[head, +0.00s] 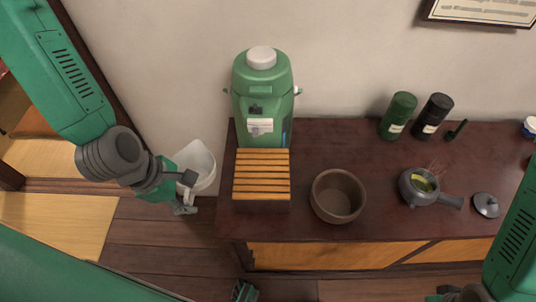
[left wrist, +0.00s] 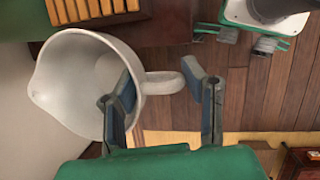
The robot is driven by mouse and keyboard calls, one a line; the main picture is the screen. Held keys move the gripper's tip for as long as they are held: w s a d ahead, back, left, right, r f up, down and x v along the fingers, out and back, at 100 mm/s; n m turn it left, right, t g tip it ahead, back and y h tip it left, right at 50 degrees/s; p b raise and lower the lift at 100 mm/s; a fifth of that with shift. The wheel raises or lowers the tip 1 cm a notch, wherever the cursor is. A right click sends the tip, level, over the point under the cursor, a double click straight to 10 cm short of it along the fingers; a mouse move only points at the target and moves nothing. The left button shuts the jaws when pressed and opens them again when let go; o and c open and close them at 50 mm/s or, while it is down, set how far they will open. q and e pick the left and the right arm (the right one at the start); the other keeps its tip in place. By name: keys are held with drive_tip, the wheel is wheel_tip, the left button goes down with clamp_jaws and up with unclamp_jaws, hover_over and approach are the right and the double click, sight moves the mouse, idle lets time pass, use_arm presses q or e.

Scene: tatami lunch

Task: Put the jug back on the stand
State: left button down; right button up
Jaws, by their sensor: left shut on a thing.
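The white jug (head: 201,160) hangs off the left end of the cabinet, left of the slatted wooden stand (head: 262,182), and apart from it. My left gripper (head: 186,203) is shut on the jug at its handle. In the left wrist view the jug (left wrist: 75,85) shows its open mouth and spout, and its handle passes between the fingers of the left gripper (left wrist: 163,95). The stand's slats (left wrist: 85,8) show at the top left there.
A green dispenser (head: 262,85) stands right behind the stand. A brown bowl (head: 338,196) sits close to the stand's right. A teapot (head: 418,187), its lid (head: 486,205) and two canisters (head: 398,115) are farther right on the dark cabinet top (head: 300,225). The stand's slats are bare.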

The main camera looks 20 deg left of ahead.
use_arm(q)
drive_tip(key=w+d+b, duration=0.1)
drive_tip(key=w+d, duration=0.2)
drive_tip(key=d, duration=0.1)
drive_tip(key=w+d, duration=0.4)
drive_tip(key=w+d+b, duration=0.1)
drive_tip(key=w+d, duration=0.2)
drive_tip(key=d, duration=0.2)
drive_tip(key=shift+w+b, duration=0.3)
drive_tip(key=shift+b, duration=0.05)
drive_tip(key=shift+w+d, duration=0.15)
drive_tip(key=shift+d, duration=0.05)
drive_tip(key=shift+a+f, duration=0.15)
drive_tip(key=shift+f, duration=0.25)
drive_tip(key=a+f, duration=0.2)
drive_tip(key=f, duration=0.1)
drive_tip(key=c, duration=1)
unclamp_jaws()
drive_tip(key=shift+d, duration=0.35)
drive_tip(key=shift+o, duration=0.2)
drive_tip(key=shift+d, duration=0.6)
drive_tip(key=p+v, duration=0.1)
drive_tip(key=v, duration=1.1)
drive_tip(key=shift+a, duration=0.25)
use_arm(e)
drive_tip(key=shift+s+a+f, duration=0.15)
drive_tip(key=shift+f, duration=0.3)
drive_tip(key=shift+s+a+f, duration=0.1)
drive_tip(key=shift+f, duration=0.35)
